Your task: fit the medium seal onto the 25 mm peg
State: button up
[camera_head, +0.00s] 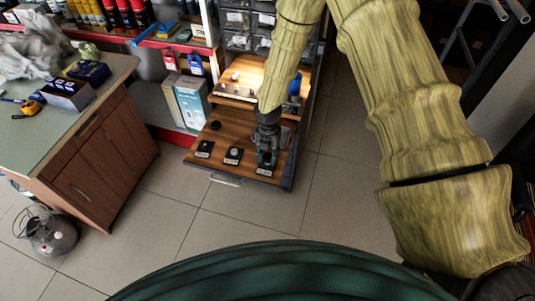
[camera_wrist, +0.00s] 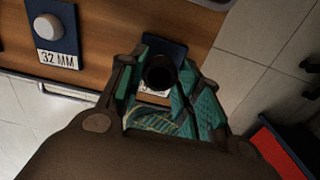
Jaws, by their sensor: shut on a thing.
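My gripper (camera_head: 267,155) is at the front right of the wooden board (camera_head: 213,170), above the rightmost black peg block (camera_head: 265,171). In the wrist view, my gripper (camera_wrist: 163,98) is shut on a round black seal (camera_wrist: 160,72), held between its green-lined fingers. The block (camera_wrist: 166,45) lies beneath it, its white label mostly covered and not readable. The peg there is hidden, so I cannot tell whether the seal is around it. The neighbouring peg (camera_wrist: 48,27) has a pale top and a label reading 32 MM.
Another dark round piece (camera_head: 216,125) lies on the board's left. Two other labelled blocks, left (camera_head: 203,149) and middle (camera_head: 233,156), stand along the front edge. A raised shelf with small items (camera_head: 235,90) is behind.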

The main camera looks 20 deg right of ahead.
jog(key=shift+r+p, duration=0.8)
jog(key=shift+p, duration=0.1)
dwell(0.7)
dwell(0.4)
jog(key=o, duration=0.4)
notch_tip(320, 180, up, 11)
jog(key=p, duration=0.8)
dwell(0.8)
dwell(0.4)
